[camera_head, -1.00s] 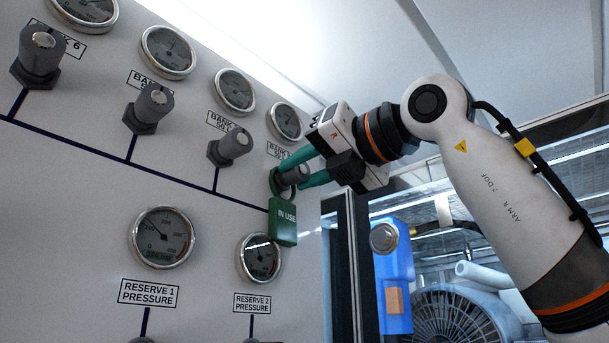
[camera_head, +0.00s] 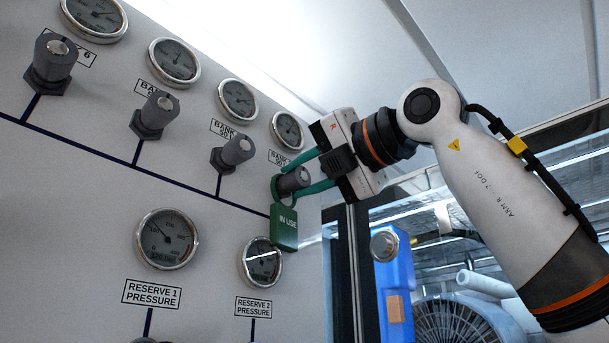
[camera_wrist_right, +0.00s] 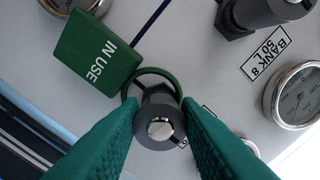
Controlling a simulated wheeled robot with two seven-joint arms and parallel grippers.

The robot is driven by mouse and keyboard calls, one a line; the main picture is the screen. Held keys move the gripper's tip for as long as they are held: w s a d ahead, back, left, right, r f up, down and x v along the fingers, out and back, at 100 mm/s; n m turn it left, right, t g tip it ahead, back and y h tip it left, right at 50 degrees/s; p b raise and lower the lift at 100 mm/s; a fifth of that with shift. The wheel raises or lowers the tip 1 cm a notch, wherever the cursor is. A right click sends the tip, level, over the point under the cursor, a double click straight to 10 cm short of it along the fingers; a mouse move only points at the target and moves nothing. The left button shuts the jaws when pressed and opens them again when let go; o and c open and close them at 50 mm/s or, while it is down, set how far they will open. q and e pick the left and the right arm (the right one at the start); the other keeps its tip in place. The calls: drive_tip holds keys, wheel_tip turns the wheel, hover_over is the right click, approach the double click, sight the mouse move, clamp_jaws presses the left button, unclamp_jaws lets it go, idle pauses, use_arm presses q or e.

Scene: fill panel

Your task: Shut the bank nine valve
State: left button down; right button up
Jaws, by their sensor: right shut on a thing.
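The valve at the right end of the upper row has a dark grey knob (camera_head: 293,180) with a bright metal end; its label is partly hidden. A green IN USE tag (camera_head: 284,227) hangs from it by a green ring; tag (camera_wrist_right: 98,54) and ring show in the right wrist view too. My right gripper (camera_head: 296,179) has its green fingers on both sides of the knob and is shut on it. In the right wrist view the gripper (camera_wrist_right: 160,127) holds the knob (camera_wrist_right: 160,118) between its fingertips. My left gripper is not in view.
Other valve knobs stand out to the left: the bank 8 knob (camera_head: 233,154), a middle one (camera_head: 154,115) and the bank 6 knob (camera_head: 51,62). Gauges sit above them. A reserve 2 gauge (camera_head: 262,262) is below. Right of the panel edge is a blue unit (camera_head: 396,285).

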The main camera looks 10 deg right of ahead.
drive_tip(key=shift+f, duration=0.15)
drive_tip(key=o, duration=1)
drive_tip(key=b+v, duration=0.3)
drive_tip(key=v, duration=0.9)
